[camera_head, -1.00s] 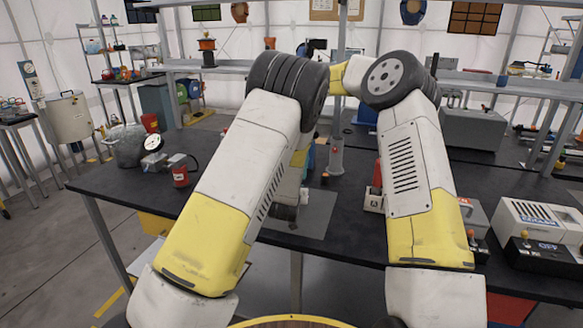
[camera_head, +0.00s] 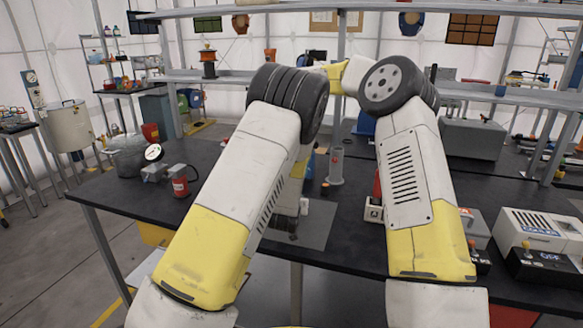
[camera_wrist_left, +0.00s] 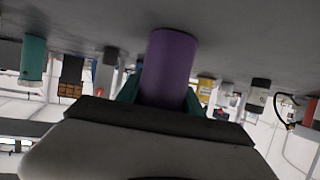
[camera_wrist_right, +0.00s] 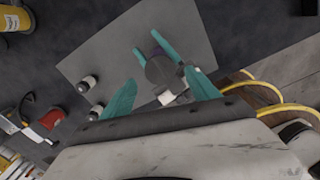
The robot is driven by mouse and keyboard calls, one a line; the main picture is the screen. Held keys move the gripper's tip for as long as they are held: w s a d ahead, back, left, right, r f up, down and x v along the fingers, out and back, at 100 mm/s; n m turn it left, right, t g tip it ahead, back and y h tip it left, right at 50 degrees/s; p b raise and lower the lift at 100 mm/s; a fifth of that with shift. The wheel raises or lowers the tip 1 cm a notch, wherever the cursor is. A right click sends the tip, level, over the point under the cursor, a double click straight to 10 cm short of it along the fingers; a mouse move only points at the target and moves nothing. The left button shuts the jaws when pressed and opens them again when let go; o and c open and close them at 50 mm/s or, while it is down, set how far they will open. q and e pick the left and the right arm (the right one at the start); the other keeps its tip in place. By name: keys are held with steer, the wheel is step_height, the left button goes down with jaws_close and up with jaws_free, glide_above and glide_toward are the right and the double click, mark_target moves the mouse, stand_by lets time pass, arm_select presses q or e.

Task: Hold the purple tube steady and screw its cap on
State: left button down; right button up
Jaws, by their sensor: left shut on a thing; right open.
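The purple tube (camera_wrist_left: 168,65) stands in the middle of the left wrist view. My left gripper (camera_wrist_left: 160,94) is shut around it, its teal fingers on either side. In the right wrist view a round dark grey top (camera_wrist_right: 160,70), with a little purple (camera_wrist_right: 157,48) beside it, shows near the left gripper's teal fingers. I cannot tell whether this top is a cap or the tube's open end. My right gripper (camera_wrist_right: 162,92) is open above it, fingers apart. In the head view my arms hide both grippers and the tube.
A grey mat (camera_head: 318,228) lies on the black table (camera_head: 110,190). Two small white-and-black items (camera_wrist_right: 88,82) (camera_wrist_right: 96,111) stand near the tube. A gauge (camera_head: 153,153) and red canister (camera_head: 180,186) stand at left; a white box device (camera_head: 535,228) stands at right.

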steer(key=shift+r, duration=0.15)
steer(key=shift+r+m, duration=0.7)
steer(key=shift+r, duration=0.9)
steer(key=shift+f, duration=0.1)
steer(key=shift+f, duration=3.95)
steer(key=shift+c, duration=0.5)
steer(key=c, duration=1.1)
steer(key=o, duration=1.3)
